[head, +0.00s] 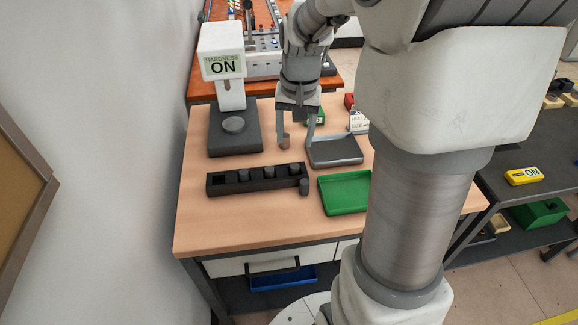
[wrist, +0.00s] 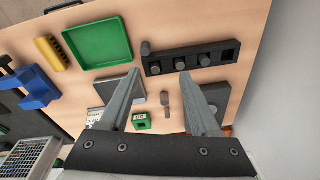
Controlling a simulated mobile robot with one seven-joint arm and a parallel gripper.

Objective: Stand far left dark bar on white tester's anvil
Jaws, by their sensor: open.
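The white tester (head: 222,55), labelled HARDNESS ON, stands at the table's back left. Its round grey anvil (head: 233,125) is bare above a dark base. A black rack (head: 250,187) lies in front of it. The leftmost dark bar (head: 243,174) stands in the rack, right of an empty end slot; it also shows in the wrist view (wrist: 205,59). Two more bars stand to its right in the rack, and another dark bar (head: 304,187) stands at the rack's right end. My gripper (head: 298,143) is open and empty, behind the rack and right of the tester.
A grey tray (head: 335,160) and a green tray (head: 345,205) lie to the right. The wall is close on the left. Bare tabletop lies in front of the rack.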

